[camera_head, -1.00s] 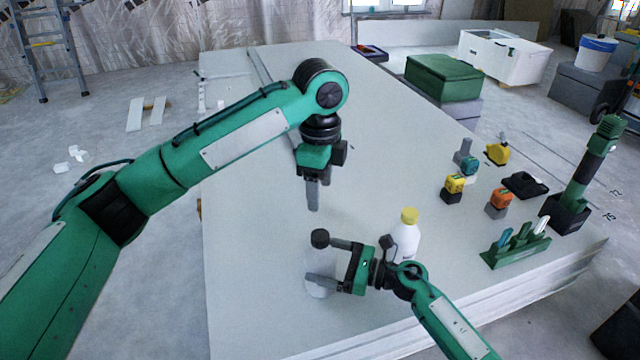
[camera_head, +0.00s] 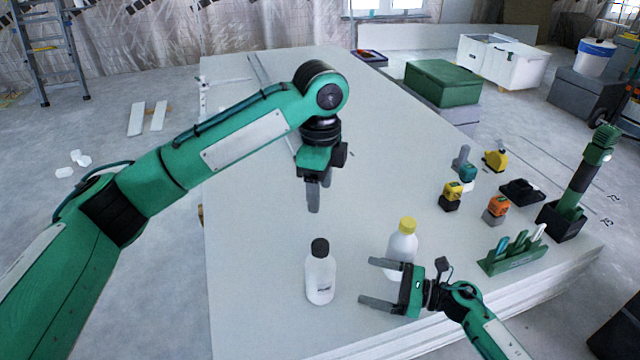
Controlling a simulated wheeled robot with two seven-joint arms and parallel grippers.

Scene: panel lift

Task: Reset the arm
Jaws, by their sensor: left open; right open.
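My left gripper (camera_head: 313,197) hangs pointing down above the middle of the panel stack (camera_head: 240,270). Its fingers line up in this view, and nothing shows between them. My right gripper (camera_head: 368,281) is open and empty, its fingers pointing left near the front of the panel stack. A white bottle with a black cap (camera_head: 319,275) stands upright left of the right fingertips, apart from them. A white bottle with a yellow cap (camera_head: 402,243) stands upright behind the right gripper, which partly hides its lower part.
Small power tools (camera_head: 452,195), a tape measure (camera_head: 496,160), a green holder (camera_head: 512,257) and a tall green tool (camera_head: 580,185) stand on the right. A green case (camera_head: 442,82) and white crate (camera_head: 500,60) are behind. The panel's left half is mostly clear.

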